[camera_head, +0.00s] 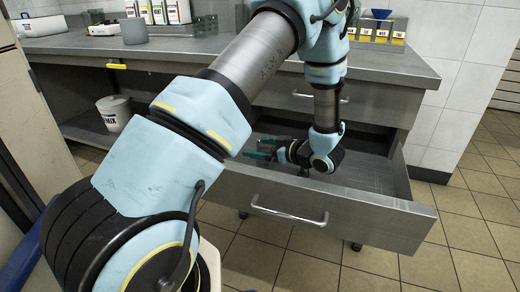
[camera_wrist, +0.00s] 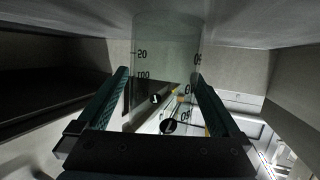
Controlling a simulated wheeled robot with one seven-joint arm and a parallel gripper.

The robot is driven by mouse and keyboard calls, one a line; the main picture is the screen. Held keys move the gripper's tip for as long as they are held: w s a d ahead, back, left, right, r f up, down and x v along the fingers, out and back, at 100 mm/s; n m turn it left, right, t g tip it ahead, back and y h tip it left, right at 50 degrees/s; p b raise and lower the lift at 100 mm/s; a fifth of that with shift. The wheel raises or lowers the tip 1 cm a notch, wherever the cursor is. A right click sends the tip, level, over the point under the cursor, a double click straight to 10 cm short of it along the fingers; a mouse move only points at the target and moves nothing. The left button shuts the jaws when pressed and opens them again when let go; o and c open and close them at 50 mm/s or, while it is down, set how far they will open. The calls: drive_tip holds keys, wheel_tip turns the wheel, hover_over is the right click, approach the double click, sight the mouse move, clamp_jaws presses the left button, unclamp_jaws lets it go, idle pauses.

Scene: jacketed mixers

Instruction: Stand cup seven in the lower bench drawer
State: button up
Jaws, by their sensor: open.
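A clear cup (camera_wrist: 165,60) with black graduation marks shows in the wrist view, between the two fingers of my gripper (camera_wrist: 160,78). Its end at the top of that picture meets a grey surface that looks like the drawer floor. Round black tags show by the cup, but I cannot read a seven. In the head view my gripper (camera_head: 264,147) is low inside the pulled-out lower drawer (camera_head: 390,222), lying level, with its green fingers apart. The cup cannot be made out in the head view.
The metal bench top (camera_head: 200,52) is above the drawer and holds a grey container (camera_head: 134,31). A white bucket (camera_head: 114,113) stands on the open shelf at left. Yellow-labelled holders (camera_head: 380,33) stand at the back right. The drawer's right part is bare.

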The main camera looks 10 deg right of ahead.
drive_tip(key=r+p+v, duration=0.1)
drive_tip(key=p+v, duration=0.1)
drive_tip(key=v, duration=1)
drive_tip(key=w+a+r+m+g+h, duration=0.1)
drive_tip(key=w+a+r+m+h, duration=0.15)
drive_tip(key=w+h, duration=0.3)
drive_tip(key=w+a+r+m+g+h, duration=0.1)
drive_tip(key=w+a+r+m+h, duration=0.15)
drive_tip(key=w+h, duration=0.3)
drive_tip(key=s+a+r+m+g+y, duration=0.1)
drive_tip(key=s+a+m+g, duration=0.3)
drive_tip(key=s+a, duration=1.3)
drive_tip(key=a+r+g, duration=0.1)
drive_tip(key=a+g, duration=0.1)
drive_tip(key=g, duration=0.1)
drive_tip(key=shift+s+a, duration=0.15)
drive_tip(key=shift+s, duration=0.1)
drive_tip(key=shift+r, duration=0.1)
wheel_tip(320, 180, up, 24)
drive_tip(key=p, duration=2.3)
drive_tip(key=shift+p, duration=0.3)
